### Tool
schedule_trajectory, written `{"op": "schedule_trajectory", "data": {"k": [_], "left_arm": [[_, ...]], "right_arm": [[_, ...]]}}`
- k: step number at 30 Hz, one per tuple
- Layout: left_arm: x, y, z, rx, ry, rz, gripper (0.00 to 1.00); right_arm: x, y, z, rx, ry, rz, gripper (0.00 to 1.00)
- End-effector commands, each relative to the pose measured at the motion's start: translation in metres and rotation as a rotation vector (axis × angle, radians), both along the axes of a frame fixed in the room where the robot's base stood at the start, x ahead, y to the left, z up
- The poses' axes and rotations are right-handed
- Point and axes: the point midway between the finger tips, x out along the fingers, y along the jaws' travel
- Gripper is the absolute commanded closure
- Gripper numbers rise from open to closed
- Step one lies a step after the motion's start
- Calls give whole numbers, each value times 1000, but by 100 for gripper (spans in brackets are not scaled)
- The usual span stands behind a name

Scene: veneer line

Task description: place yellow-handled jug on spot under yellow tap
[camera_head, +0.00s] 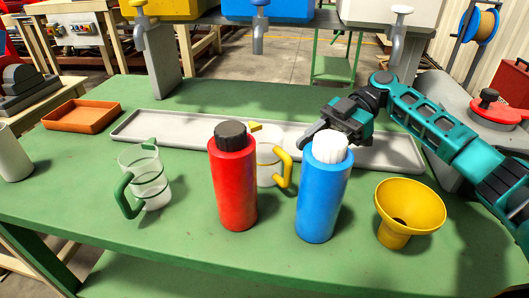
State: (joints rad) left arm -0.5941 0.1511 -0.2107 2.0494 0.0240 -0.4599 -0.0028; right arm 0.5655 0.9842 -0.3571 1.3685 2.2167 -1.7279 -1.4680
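The yellow-handled jug (266,168) is clear-whitish and stands upright in the middle of the green table. The red bottle hides its left side. Its yellow handle (285,170) faces right, towards the blue bottle. The yellow tap (140,15) is at the upper left, on the yellow tank. Below it is the left part of a long grey tray (150,124); I see no clear spot mark there. My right gripper (308,138) is above and right of the jug, behind the blue bottle's white cap, apart from the jug. Its finger opening is unclear. My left gripper is not in view.
A red bottle (233,185) and a blue bottle (323,200) stand in front of the jug. A green-handled jug (150,180) is at left, a yellow funnel (410,205) at right. An orange tray (82,116) lies back left. A grey post (161,62) stands behind the grey tray.

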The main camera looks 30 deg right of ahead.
Motion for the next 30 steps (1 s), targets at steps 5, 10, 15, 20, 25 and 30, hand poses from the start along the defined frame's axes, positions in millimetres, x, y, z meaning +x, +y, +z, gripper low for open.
{"op": "schedule_trajectory", "data": {"k": [5,10,15,20,25,30], "left_arm": [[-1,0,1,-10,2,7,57],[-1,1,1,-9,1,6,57],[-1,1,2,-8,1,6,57],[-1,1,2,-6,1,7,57],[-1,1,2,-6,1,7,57],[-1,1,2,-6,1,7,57]], "right_arm": [[-5,13,-6,8,6,16,53],[-7,30,-14,7,5,15,53],[-9,53,-26,7,5,15,53],[-11,66,-32,7,6,11,53],[-11,67,-32,7,5,10,53],[-11,67,-32,6,5,10,63]]}}
